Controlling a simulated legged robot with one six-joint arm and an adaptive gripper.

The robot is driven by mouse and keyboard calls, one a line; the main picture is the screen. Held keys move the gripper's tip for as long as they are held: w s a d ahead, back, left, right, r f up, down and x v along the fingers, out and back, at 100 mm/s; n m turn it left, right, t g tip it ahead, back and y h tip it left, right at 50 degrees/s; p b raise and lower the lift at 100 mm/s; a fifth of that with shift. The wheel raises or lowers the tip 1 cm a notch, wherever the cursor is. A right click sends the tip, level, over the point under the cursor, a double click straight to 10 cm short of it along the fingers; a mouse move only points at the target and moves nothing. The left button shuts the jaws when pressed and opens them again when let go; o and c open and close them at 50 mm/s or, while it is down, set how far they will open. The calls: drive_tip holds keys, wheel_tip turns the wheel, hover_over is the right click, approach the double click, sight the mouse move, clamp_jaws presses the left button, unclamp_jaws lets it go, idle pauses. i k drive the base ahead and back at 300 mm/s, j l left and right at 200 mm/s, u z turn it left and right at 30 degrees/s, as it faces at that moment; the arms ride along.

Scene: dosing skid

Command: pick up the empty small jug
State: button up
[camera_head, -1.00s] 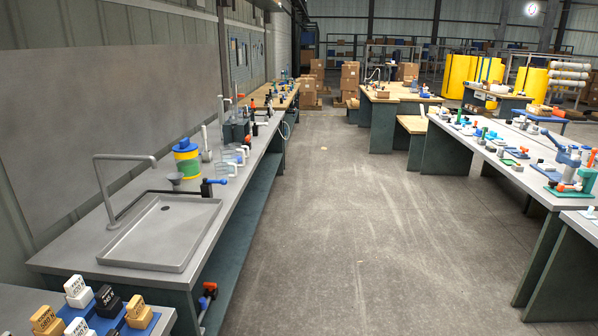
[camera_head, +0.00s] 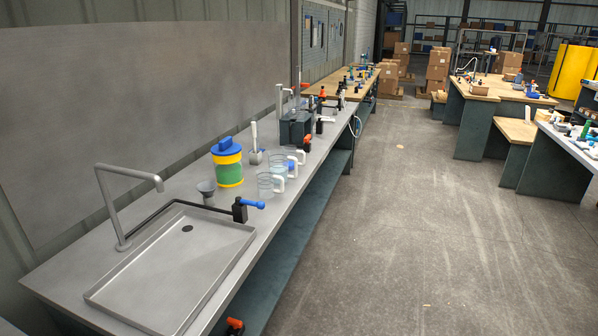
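Several clear jugs with white handles stand close together on the grey bench to the left. The front jug (camera_head: 265,185) looks clear, with no visible contents. Another jug (camera_head: 294,157) stands just behind it, and they partly overlap. A bit of blue shows among the rear jugs. At this distance I cannot tell their sizes apart or which are empty. My gripper is not in view.
A yellow-and-green container with a blue lid (camera_head: 227,163) and a grey funnel (camera_head: 207,190) stand left of the jugs. A blue-handled valve (camera_head: 242,208) sits by the sink (camera_head: 170,265). The floor (camera_head: 390,230) right of the bench is clear.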

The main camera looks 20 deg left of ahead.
sight(265, 178)
drive_tip(key=i+l+u, duration=0.2)
drive_tip(key=i, duration=1.25)
drive_tip(key=i+u, duration=0.45)
drive_tip(key=i, duration=0.15)
drive_tip(key=i+l+u, duration=0.15)
drive_tip(key=i+u, duration=0.85)
drive_tip(key=u, duration=0.3)
drive_tip(key=i+l+u, duration=0.15)
drive_tip(key=i+u, duration=0.25)
drive_tip(key=k, duration=0.1)
